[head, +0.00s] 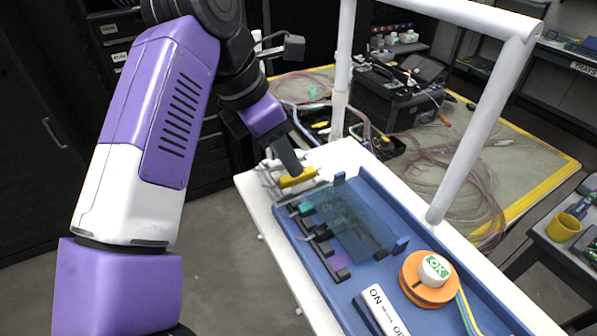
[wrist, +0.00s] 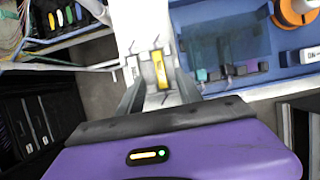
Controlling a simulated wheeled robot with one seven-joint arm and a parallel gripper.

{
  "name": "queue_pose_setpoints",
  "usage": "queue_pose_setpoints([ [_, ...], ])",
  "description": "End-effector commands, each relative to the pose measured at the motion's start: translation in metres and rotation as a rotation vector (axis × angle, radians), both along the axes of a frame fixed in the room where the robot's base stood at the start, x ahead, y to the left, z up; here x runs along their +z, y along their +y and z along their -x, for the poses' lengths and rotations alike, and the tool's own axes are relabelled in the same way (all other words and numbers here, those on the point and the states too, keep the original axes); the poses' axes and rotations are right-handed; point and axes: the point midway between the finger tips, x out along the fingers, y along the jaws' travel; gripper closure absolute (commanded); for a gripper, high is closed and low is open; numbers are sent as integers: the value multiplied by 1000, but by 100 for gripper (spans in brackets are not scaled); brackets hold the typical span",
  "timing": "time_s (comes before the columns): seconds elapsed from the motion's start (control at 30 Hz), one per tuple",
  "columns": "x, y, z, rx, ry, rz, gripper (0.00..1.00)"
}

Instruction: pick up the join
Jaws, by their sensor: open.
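A small yellow piece (head: 298,178), which appears to be the join, lies on a pale holder at the far left end of the white table (head: 258,200). It also shows in the wrist view (wrist: 159,70), upright in the picture. My gripper (head: 290,165) reaches down over the yellow piece from above. In the wrist view my gripper (wrist: 157,72) is open, with one finger on each side of the piece and gaps showing between. Whether the fingertips are level with it cannot be told. The finger partly hides the holder in the head view.
White posts (head: 480,130) rise along the table's far side.

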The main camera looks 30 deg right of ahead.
Motion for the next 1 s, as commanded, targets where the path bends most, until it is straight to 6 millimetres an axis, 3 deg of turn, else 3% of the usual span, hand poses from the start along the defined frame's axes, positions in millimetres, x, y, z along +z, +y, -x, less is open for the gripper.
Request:
queue_pose_setpoints([
  [0.33, -39, -17, 1, 0, 1, 4, 58],
  [0.63, -43, -19, 0, 0, 0, 3, 58],
  [0.83, -43, -19, 0, 0, 0, 3, 97],
  [1.0, -43, -19, 0, 0, 0, 3, 100],
])
